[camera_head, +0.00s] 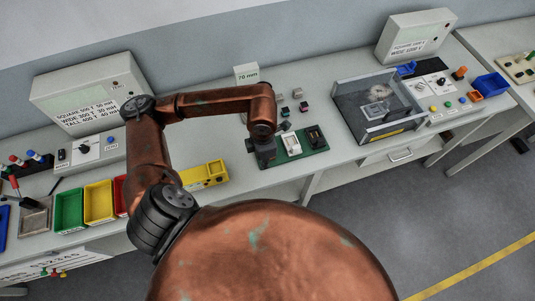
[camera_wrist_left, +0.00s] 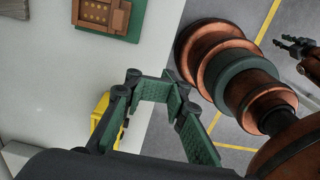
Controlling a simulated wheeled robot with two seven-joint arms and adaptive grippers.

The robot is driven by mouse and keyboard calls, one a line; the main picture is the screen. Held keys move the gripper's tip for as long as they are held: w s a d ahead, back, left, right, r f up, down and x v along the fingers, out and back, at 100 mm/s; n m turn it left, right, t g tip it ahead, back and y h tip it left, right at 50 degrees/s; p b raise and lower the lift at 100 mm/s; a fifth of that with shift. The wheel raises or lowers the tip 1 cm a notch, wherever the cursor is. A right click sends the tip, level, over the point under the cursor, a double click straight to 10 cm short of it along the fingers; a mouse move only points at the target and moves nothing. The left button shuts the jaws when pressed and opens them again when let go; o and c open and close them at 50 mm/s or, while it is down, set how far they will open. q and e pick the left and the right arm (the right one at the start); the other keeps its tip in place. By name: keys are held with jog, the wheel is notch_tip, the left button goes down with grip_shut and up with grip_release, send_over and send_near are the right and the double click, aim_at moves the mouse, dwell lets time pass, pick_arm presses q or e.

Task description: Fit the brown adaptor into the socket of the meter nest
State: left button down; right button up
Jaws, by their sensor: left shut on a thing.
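My left gripper (camera_wrist_left: 155,92) shows its dark fingers with green pads in the left wrist view. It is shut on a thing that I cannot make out. In the head view my left gripper (camera_head: 255,146) is at the left end of a green board (camera_head: 312,157), which it partly hides. A brown block with several small round spots (camera_wrist_left: 98,13) sits on this board in the wrist view, apart from my fingers. I cannot tell whether it is the adaptor or the socket. My right gripper (camera_wrist_left: 290,45) appears small and open at the upper right of the wrist view.
On the board are a white block (camera_head: 291,145) and a black block (camera_head: 316,137). Small pieces (camera_head: 303,106) lie behind the board.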

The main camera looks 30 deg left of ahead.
pick_arm(q)
jog(key=s+d+r, duration=0.1)
jog(key=s+r, duration=0.1)
jog(key=s, duration=0.3)
jog(key=shift+s+d+r, duration=0.2)
jog(key=shift+d+r, duration=0.1)
jog(key=shift+d, duration=0.05)
jog(key=c, duration=0.6)
grip_release()
